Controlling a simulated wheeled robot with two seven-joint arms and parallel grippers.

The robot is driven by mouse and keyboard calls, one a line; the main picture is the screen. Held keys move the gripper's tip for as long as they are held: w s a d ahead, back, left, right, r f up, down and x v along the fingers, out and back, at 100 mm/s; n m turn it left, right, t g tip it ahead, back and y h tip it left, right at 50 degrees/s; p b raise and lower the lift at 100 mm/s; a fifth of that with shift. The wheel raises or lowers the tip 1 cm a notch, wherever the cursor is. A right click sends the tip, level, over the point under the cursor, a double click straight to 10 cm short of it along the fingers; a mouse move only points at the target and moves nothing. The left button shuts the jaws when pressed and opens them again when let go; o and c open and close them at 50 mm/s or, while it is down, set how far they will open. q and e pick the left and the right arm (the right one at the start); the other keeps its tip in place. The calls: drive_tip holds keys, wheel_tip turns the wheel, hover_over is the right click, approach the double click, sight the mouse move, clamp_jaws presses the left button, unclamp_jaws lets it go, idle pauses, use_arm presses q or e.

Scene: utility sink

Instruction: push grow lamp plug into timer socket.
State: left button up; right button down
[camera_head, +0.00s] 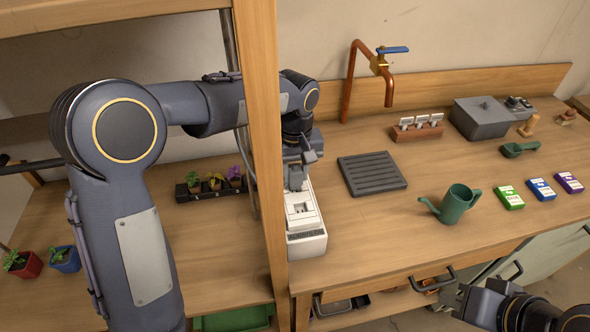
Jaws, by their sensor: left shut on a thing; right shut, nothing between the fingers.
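The white timer box (308,243) stands on the wooden bench just right of the wooden post, with a raised socket face on top and a dark label on its front. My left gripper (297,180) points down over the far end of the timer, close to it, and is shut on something. That thing is mostly hidden by the fingers and is probably the grow lamp plug. I cannot tell whether it touches the socket. My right gripper (462,303) is at the bottom right, in front of the bench edge, shut and empty.
The wooden post (263,120) stands close left of the timer, with my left arm passing behind it. A dark drain mat (372,173), a green watering can (455,204) and seed packets (541,189) lie to the right. A seedling tray (213,190) is left.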

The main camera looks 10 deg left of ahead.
sight(295, 169)
use_arm(q)
drive_tip(key=shift+f+b, duration=0.7)
drive_tip(key=shift+f, duration=0.4)
drive_tip(key=o, duration=1.1)
drive_tip(key=shift+r, duration=0.15)
wheel_tip(295, 169, up, 8)
drive_tip(key=shift+f, duration=0.2)
